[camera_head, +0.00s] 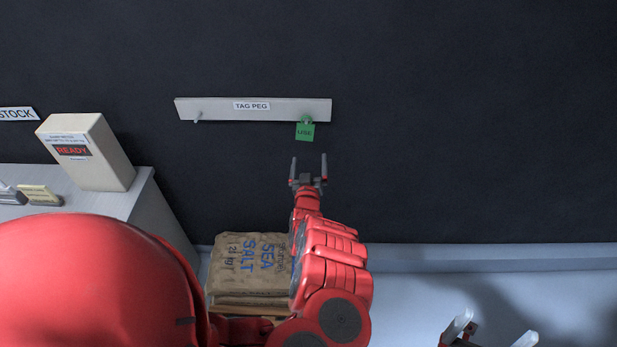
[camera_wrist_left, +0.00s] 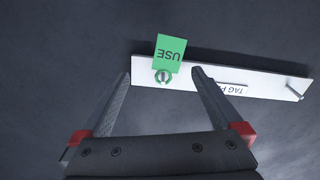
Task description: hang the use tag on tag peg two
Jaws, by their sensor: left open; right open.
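The green use tag (camera_head: 305,132) hangs from the right-hand peg of the white tag peg board (camera_head: 220,112) on the dark wall. The left-hand peg (camera_head: 197,118) is bare. My left gripper (camera_head: 308,164) is open and empty, a little below the tag and apart from it. In the left wrist view the tag (camera_wrist_left: 169,54) and its ring lie beyond the open fingers (camera_wrist_left: 162,82), and the board (camera_wrist_left: 260,82) runs to the right. My right gripper (camera_head: 496,335) is open and empty at the bottom edge, partly cut off.
A cream box marked READY (camera_head: 90,152) stands on a grey cabinet (camera_head: 110,201) at the left, with a STOCK label (camera_head: 16,114) above. Sea salt sacks (camera_head: 248,264) are stacked below the board. The wall right of the tag is clear.

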